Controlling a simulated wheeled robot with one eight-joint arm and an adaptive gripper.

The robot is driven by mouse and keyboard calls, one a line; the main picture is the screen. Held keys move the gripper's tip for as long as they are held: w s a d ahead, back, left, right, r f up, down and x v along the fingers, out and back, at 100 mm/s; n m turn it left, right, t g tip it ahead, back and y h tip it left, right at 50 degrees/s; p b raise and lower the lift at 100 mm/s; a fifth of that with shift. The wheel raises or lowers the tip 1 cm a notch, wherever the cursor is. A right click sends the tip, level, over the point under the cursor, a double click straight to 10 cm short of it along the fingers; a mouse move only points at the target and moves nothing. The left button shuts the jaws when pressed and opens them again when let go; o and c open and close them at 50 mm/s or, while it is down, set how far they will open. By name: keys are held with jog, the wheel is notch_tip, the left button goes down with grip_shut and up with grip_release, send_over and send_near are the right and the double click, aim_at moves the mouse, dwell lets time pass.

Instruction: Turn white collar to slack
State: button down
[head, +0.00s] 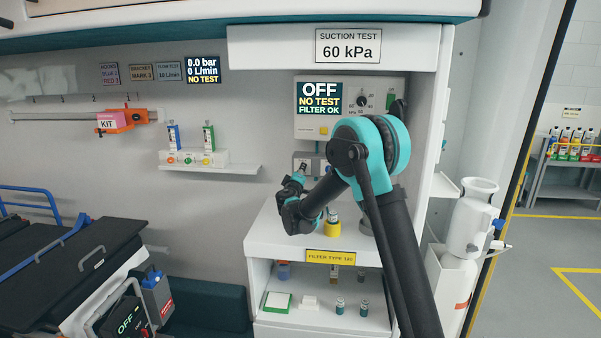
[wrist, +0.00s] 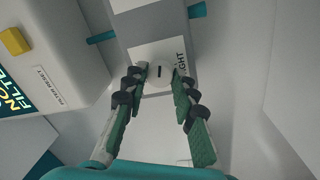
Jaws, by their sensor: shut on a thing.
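The white collar (wrist: 158,75) is a small round white piece with a short dark mark on its face, in the wrist view. It sits on a grey block (wrist: 160,45) with a white label whose visible letters read "GHT", to the right of the collar. My gripper (wrist: 159,76) is shut on the collar, one fingertip on each side. In the head view my gripper (head: 302,172) is at the grey block under the suction panel, and I cannot make out the collar there. Part of the label is hidden by the collar and a finger.
The suction panel (head: 350,108) above reads "OFF, NO TEST, FILTER OK". A yellow button (wrist: 14,41) on the panel is left in the wrist view. Teal stubs (wrist: 103,38) flank the block.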

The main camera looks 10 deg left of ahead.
jog(key=shift+d+n+g+y, duration=0.15)
jog(key=shift+n+y, duration=0.25)
jog(key=shift+n, duration=3.15)
jog(key=shift+a+n+g+y, duration=0.1)
jog(key=shift+n+y, duration=0.3)
jog(key=shift+n, duration=3.2)
jog(key=shift+d+n+g+y, duration=0.15)
jog(key=shift+n+y, duration=0.25)
jog(key=shift+n, duration=3.15)
jog(key=c, duration=1.2)
grip_release()
jog(key=shift+s, duration=0.15)
jog(key=s, duration=1.1)
jog(key=shift+s+d+f, duration=0.1)
jog(key=shift+s+d, duration=0.2)
jog(key=shift+s, duration=0.1)
